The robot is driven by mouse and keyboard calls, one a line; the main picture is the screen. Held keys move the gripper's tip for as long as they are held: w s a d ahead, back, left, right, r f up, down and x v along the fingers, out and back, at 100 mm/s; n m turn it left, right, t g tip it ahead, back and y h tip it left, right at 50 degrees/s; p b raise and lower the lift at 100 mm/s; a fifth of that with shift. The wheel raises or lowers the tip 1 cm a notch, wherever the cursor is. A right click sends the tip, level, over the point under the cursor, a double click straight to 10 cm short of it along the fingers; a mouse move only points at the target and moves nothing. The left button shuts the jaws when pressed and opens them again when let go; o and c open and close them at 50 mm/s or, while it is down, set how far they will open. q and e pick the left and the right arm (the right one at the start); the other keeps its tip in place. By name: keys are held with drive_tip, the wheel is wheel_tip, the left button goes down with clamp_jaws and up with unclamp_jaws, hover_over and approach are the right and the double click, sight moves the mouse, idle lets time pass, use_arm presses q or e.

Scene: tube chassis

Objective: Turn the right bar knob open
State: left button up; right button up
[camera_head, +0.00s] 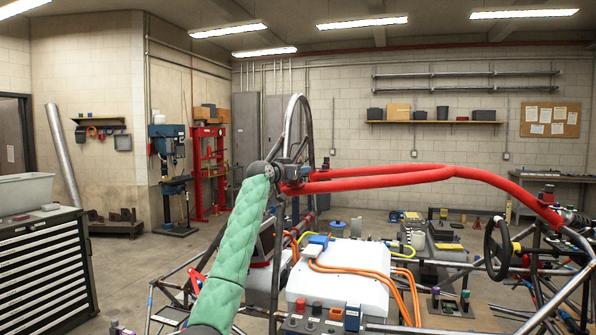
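My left gripper (292,178) is at the bar's left end, far from that knob. Its fingers are small, dark and mixed with the fittings there, so I cannot tell whether they hold anything. My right gripper is not in view.
The tube chassis fills the lower right, with a white box (340,278) and orange cables in the middle. A black steering wheel (497,248) stands at the right, below the bar. A dark drawer cabinet (45,265) stands at the left. The space above the bar is clear.

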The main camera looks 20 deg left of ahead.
use_arm(q)
drive_tip(key=shift+s, duration=0.1)
drive_tip(key=shift+s+a, duration=0.1)
drive_tip(key=shift+s, duration=0.15)
drive_tip(key=shift+f+b+v, duration=0.2)
drive_tip(key=shift+b+v, duration=0.5)
drive_tip(key=shift+v, duration=0.5)
drive_tip(key=shift+r+b+v, duration=0.1)
drive_tip(key=shift+b+v, duration=0.2)
drive_tip(key=shift+v, duration=0.85)
drive_tip(key=shift+r+b+v, duration=0.15)
drive_tip(key=shift+b+v, duration=0.1)
drive_tip(key=shift+v, duration=0.95)
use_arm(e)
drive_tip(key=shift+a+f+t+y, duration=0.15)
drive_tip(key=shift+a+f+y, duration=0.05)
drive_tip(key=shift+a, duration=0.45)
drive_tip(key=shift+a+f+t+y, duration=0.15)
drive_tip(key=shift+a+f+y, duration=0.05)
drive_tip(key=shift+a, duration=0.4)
